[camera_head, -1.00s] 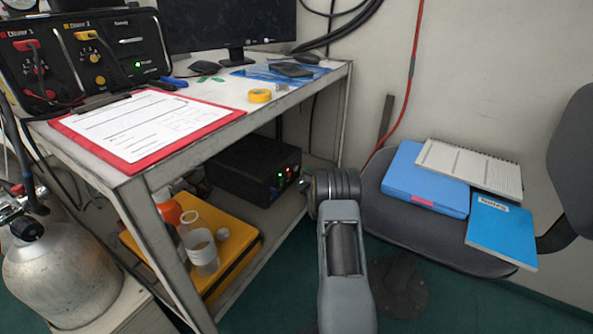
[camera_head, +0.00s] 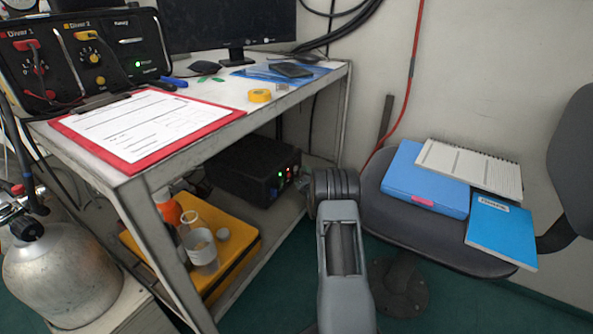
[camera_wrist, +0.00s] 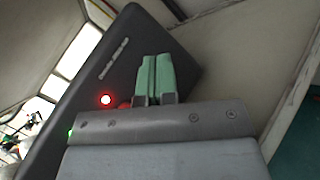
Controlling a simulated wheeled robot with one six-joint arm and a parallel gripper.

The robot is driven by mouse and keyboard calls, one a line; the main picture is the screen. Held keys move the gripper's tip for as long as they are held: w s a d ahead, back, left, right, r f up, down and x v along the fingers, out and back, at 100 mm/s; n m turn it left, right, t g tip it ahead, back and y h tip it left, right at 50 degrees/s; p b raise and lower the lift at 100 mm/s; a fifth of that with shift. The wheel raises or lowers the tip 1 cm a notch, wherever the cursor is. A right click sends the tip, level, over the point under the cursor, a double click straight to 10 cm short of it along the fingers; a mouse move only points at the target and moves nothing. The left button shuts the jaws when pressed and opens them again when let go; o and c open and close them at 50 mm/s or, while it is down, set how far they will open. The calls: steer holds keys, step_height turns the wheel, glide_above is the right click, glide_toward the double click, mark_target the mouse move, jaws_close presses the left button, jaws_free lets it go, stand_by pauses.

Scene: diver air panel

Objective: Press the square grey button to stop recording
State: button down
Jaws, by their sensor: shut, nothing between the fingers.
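The black recorder box (camera_head: 250,168) sits on the lower shelf under the table, with green and red lights on its front. In the wrist view its dark face (camera_wrist: 122,60) fills the middle, with a glowing red light (camera_wrist: 105,99), a green light at the left and a row of pale slots. My gripper (camera_wrist: 155,62) has its green fingertips together, empty, in front of this face. I cannot tell whether they touch it. A small red-orange part shows just left of the fingers. I cannot make out the square grey button. In the head view my arm hides most of my gripper.
The table (camera_head: 112,178) stands above the shelf, with its leg left of the recorder. A yellow case (camera_head: 238,257) holding a clear cup (camera_head: 203,252) lies at the shelf's front. A chair (camera_head: 425,238) with folders stands right of my arm.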

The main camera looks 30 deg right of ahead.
steer(key=shift+w+a, duration=0.25)
steer(key=shift+w, duration=0.3)
stand_by(0.7)
stand_by(0.4)
steer(key=shift+s+d, duration=0.35)
steer(key=shift+s, duration=0.35)
steer(key=shift+s+d, duration=0.4)
steer(key=shift+s, duration=0.35)
steer(key=shift+s+d, duration=0.4)
steer(key=shift+s, duration=0.3)
steer(key=shift+s+d, duration=0.4)
steer(key=shift+s, duration=0.35)
